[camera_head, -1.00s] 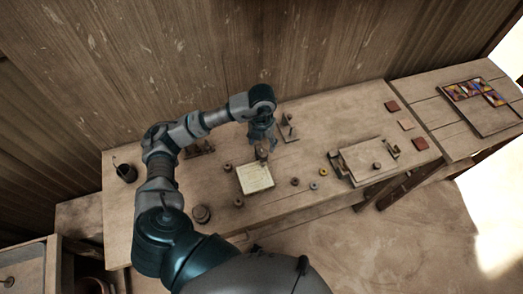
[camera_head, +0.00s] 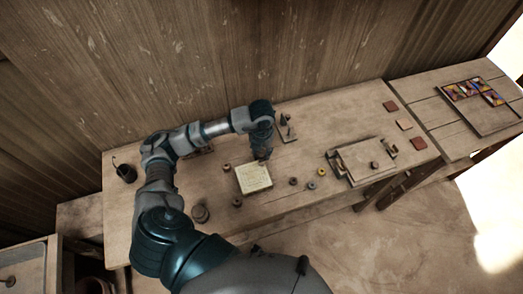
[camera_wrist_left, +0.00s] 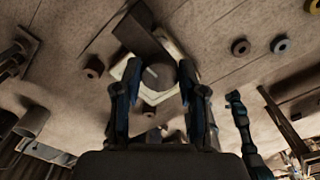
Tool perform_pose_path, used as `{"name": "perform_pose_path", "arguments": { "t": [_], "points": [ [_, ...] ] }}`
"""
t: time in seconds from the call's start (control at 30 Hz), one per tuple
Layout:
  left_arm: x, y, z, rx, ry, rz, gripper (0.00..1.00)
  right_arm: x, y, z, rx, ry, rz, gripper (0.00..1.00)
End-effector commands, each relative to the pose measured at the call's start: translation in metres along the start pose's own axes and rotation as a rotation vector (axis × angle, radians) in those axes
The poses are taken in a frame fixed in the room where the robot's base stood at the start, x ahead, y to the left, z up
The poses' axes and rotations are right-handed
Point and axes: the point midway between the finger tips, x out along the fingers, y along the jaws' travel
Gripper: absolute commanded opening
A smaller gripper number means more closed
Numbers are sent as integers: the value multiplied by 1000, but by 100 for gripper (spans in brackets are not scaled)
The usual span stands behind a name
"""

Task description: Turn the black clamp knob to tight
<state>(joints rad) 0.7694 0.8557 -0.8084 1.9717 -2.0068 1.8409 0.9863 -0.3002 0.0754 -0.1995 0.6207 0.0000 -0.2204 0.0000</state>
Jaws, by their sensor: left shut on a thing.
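The black clamp knob (camera_wrist_left: 158,76) shows in the left wrist view as a dark round top with a pale mark, between the two fingers of my left gripper (camera_wrist_left: 158,84). The fingers are closed on its sides. In the head view my left gripper (camera_head: 262,154) points down at the far edge of a cream square block (camera_head: 254,178) and hides the knob. Part of the cream block (camera_wrist_left: 122,69) shows below the knob in the left wrist view. A dark bar (camera_wrist_left: 143,33) lies beside it. My right gripper is not in view.
Several small round pieces, one a yellowish ring (camera_head: 322,172), lie on the bench right of the block. A wooden fixture (camera_head: 350,174) stands farther right, near reddish tiles (camera_head: 404,124). A dark cup (camera_head: 126,173) stands far left. A stand with a peg (camera_head: 287,132) is behind the gripper.

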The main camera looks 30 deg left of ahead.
Motion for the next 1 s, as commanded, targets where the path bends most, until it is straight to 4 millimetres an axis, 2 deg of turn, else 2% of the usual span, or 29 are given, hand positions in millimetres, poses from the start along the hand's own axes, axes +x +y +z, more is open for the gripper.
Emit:
{"name": "perform_pose_path", "arguments": {
  "t": [0.3, 0.5, 0.53, 0.6, 0.63, 1.0],
  "points": [
    [2, 0, 0, 66, 0, -8, 6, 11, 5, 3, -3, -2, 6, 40],
    [0, 0, -1, 66, 1, -6, 6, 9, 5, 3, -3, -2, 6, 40],
    [0, 0, -1, 65, 1, -5, 46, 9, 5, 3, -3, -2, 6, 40],
    [0, 0, -1, 65, 1, -6, 63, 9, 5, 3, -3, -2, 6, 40],
    [0, 0, -1, 65, 1, -6, 66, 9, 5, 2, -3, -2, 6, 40],
    [-6, 0, 0, 64, 0, -8, 66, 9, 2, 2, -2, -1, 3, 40]
  ]
}}
